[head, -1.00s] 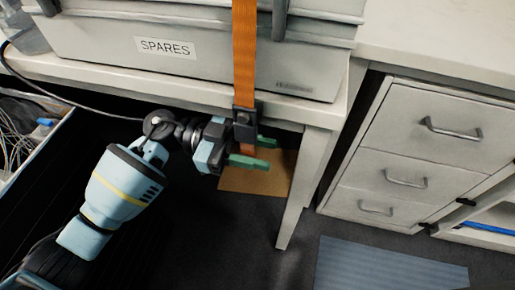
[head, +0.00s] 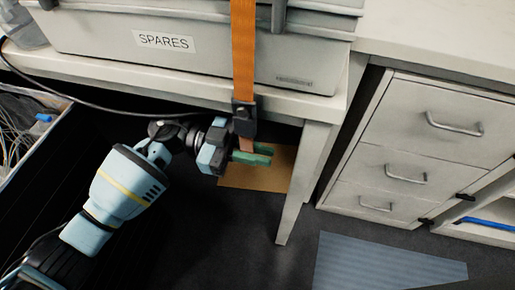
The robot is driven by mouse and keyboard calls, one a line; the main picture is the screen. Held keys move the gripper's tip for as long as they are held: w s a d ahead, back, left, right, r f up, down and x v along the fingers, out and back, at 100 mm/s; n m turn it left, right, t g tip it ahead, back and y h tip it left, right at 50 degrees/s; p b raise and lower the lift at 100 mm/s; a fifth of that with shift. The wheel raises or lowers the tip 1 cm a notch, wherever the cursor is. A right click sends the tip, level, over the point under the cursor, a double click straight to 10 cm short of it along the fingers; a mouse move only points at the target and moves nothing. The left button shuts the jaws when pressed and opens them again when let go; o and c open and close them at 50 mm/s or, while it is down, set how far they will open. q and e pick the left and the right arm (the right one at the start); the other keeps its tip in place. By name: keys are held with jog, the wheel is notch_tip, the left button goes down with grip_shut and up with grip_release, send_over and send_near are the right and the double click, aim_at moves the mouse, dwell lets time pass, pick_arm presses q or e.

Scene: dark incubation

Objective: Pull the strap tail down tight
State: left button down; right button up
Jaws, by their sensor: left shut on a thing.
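An orange strap (head: 243,50) runs down over the front of a grey bin labelled SPARES (head: 100,45) and past the table edge to a black buckle (head: 244,117). The short strap tail (head: 244,143) hangs below the buckle. My left gripper (head: 254,155), with green fingers, is just under the buckle and shut on the tail. The tail's lower end is hidden by the fingers. My right gripper is not in view.
The white table's leg (head: 303,180) stands just right of the gripper. A drawer cabinet (head: 415,150) is further right. A brown sheet (head: 270,178) and a blue-grey mat (head: 385,265) lie on the dark floor. An open drawer with cables (head: 22,125) is at left.

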pick_arm(q)
jog(key=c, duration=1.6)
grip_release()
jog(key=shift+f, duration=0.5)
jog(key=shift+c, duration=0.2)
jog(key=shift+o, duration=1)
jog(key=shift+r, duration=0.2)
jog(key=v, duration=0.8)
